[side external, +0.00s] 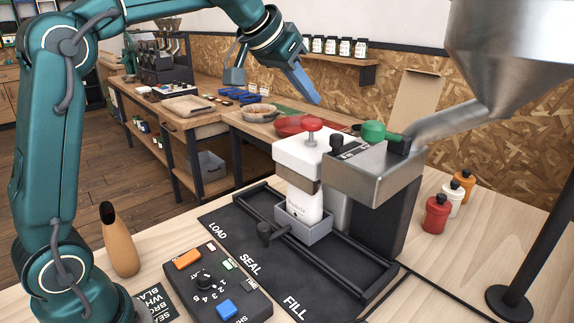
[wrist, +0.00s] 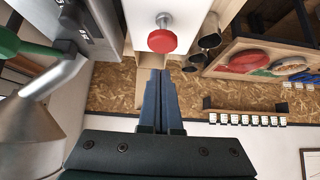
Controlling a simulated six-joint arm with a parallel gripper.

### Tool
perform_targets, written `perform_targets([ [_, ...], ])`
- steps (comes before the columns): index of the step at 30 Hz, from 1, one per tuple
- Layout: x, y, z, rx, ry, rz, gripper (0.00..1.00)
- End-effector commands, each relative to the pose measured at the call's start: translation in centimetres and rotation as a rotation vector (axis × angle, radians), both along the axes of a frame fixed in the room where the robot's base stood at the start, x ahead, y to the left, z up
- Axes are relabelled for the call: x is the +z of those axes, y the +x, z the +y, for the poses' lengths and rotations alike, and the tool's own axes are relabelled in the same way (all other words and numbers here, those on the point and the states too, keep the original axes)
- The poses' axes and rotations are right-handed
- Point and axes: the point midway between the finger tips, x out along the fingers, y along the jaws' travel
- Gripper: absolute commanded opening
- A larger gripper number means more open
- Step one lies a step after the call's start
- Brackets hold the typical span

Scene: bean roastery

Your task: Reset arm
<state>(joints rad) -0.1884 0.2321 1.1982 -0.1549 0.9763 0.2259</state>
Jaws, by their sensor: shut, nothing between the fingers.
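My gripper (side external: 300,84) is raised in the air, above and behind the sealing machine (side external: 300,152) in the side view. Its blue fingers are together and empty. In the wrist view the gripper (wrist: 160,72) also shows shut, with nothing between the fingers. The machine has a red knob (side external: 313,124) on top, which shows in the wrist view (wrist: 162,40) ahead of the fingertips and apart from them. Below the machine's head, a white bag (side external: 304,204) stands upright in a grey holder (side external: 318,232) on the black track.
A metal hopper with a chute (side external: 450,122) stands at right, with a green handle (side external: 373,131) beside it. A control box (side external: 216,286) and a tan bottle (side external: 119,240) are at front left. Small bottles (side external: 436,213) stand at right, near a black post (side external: 540,240). Air around my gripper looks clear.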

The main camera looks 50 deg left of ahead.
Motion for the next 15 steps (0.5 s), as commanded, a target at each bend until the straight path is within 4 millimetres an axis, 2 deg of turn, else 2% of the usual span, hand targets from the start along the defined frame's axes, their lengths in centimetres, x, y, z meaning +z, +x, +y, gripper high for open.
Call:
perform_targets([
  [5, 0.92, 0.00, 0.03, 0.001, 0.000, -0.001, 0.00],
  [15, 0.98, -0.03, 0.01, 0.001, 0.000, 0.000, 0.00],
])
